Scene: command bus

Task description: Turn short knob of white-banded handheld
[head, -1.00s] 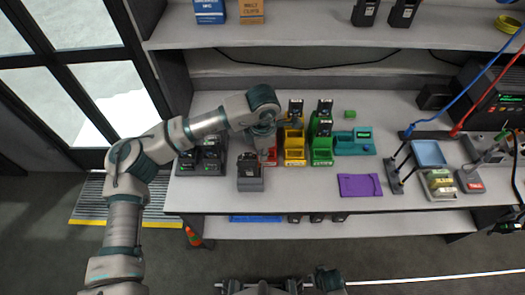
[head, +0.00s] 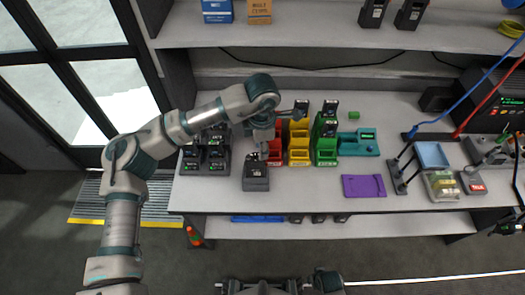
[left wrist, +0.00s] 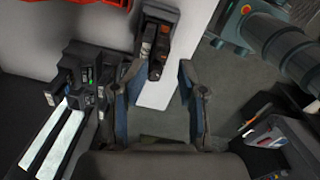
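A dark handheld stands in a single grey dock (head: 256,184) near the table's front edge, left of the red dock. It is partly covered by my left gripper (head: 260,150), which hangs over its back side. In the left wrist view my left gripper (left wrist: 158,92) is open, fingers apart and empty. A dark handheld (left wrist: 156,42) in its dock shows beyond the fingertips, between them in the picture and apart from them. Its knobs and any white band are too small to make out.
Red (head: 274,157), yellow (head: 299,157) and green (head: 325,158) docks stand close on the right. Several handhelds sit in dark docks (head: 192,168) on the left. A purple tray (head: 364,186) and teal device (head: 358,143) lie further right. An upper shelf (head: 330,40) runs behind.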

